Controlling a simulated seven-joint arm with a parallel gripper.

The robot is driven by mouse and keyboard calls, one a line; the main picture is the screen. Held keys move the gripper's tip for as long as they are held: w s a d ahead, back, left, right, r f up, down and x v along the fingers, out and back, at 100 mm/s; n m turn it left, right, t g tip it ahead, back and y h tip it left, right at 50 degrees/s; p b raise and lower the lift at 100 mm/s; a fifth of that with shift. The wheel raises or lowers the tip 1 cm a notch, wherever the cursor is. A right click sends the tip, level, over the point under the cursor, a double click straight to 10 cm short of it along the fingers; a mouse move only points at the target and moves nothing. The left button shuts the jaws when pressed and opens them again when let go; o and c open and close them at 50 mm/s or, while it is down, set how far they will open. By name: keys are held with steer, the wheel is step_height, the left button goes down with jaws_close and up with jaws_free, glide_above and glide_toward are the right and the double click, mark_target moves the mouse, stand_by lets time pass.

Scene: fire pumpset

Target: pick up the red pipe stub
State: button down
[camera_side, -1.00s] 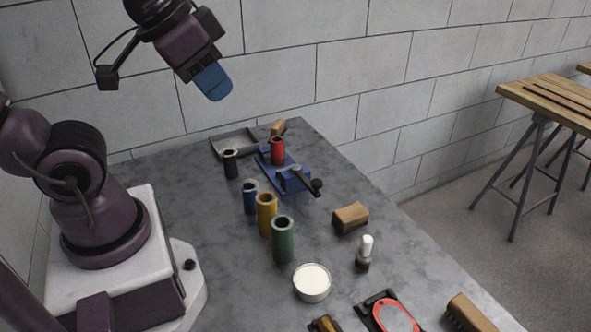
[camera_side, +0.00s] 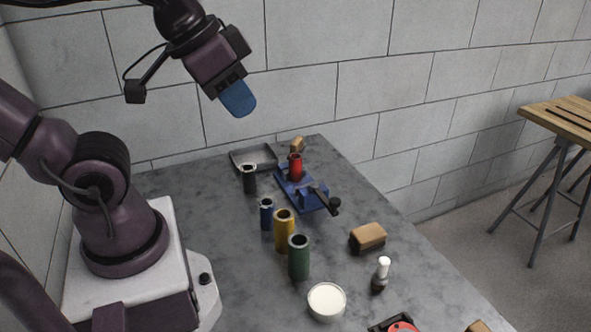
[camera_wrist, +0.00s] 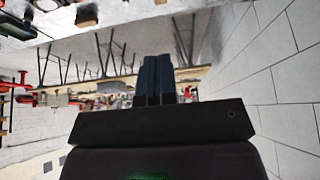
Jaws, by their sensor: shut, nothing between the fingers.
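The red pipe stub (camera_side: 295,167) stands upright at the blue vise (camera_side: 308,196) toward the back of the grey table. Whether the vise jaws clamp it I cannot tell. My gripper (camera_side: 240,104) is in the air, above and to the left of the red stub and well apart from it. Its blue fingers are together with nothing between them. The wrist view also shows the shut fingers (camera_wrist: 159,62), aimed out into the room; the red stub cannot be made out there.
Black (camera_side: 249,179), blue (camera_side: 267,214), yellow (camera_side: 284,231) and green (camera_side: 299,257) pipe stubs stand left of and in front of the vise. A grey tray (camera_side: 253,158) lies behind. A wooden block (camera_side: 368,237), a white-capped bottle (camera_side: 381,273) and a white-filled tin (camera_side: 327,301) stand nearer the front.

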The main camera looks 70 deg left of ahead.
steer(key=c, duration=0.7)
jaws_free()
steer(key=shift+o, duration=0.2)
